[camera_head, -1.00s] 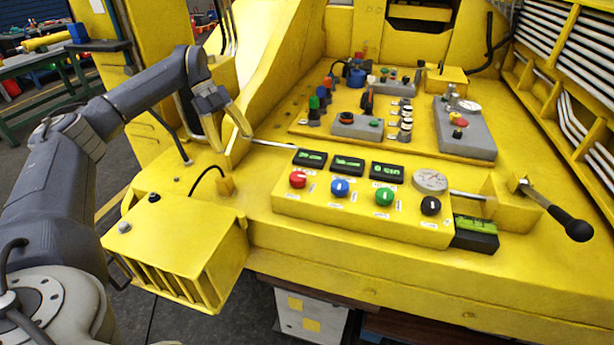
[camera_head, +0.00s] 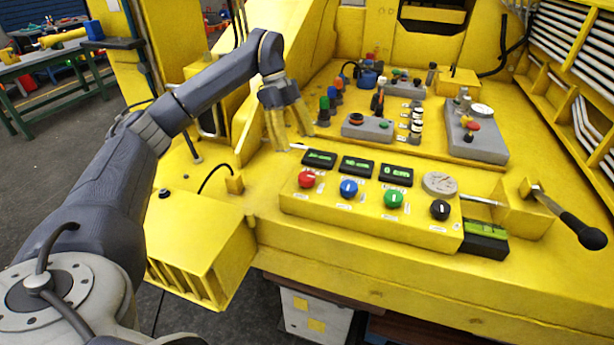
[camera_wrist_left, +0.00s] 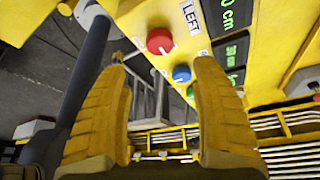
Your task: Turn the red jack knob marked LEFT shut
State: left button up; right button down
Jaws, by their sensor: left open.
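The red jack knob (camera_head: 306,179) is the leftmost of a row of coloured knobs on the yellow control box (camera_head: 340,207). It has a white pointer mark. In the left wrist view the red knob (camera_wrist_left: 159,40) is beyond the fingertips, with a white label reading LEFT (camera_wrist_left: 191,17) beside it. My left gripper (camera_head: 291,138) has yellow fingers pointing down, behind and a little left of the red knob, apart from it. In the wrist view its fingers (camera_wrist_left: 162,68) are spread with nothing between them. My right gripper is not in view.
Blue (camera_head: 349,188), green (camera_head: 393,199) and black (camera_head: 440,209) knobs continue the row to the right. Green-lit displays (camera_head: 357,166) stand behind them. A round gauge (camera_head: 440,184) and a black-handled lever (camera_head: 577,228) are farther right. Several small switches stand behind the gripper.

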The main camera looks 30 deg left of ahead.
aim_at(307, 176)
pick_arm(q)
jog(key=x, duration=1.1)
jog(key=shift+f, duration=0.2)
jog(key=shift+c, duration=0.5)
jog(key=c, duration=1.2)
jog(key=shift+o, duration=0.2)
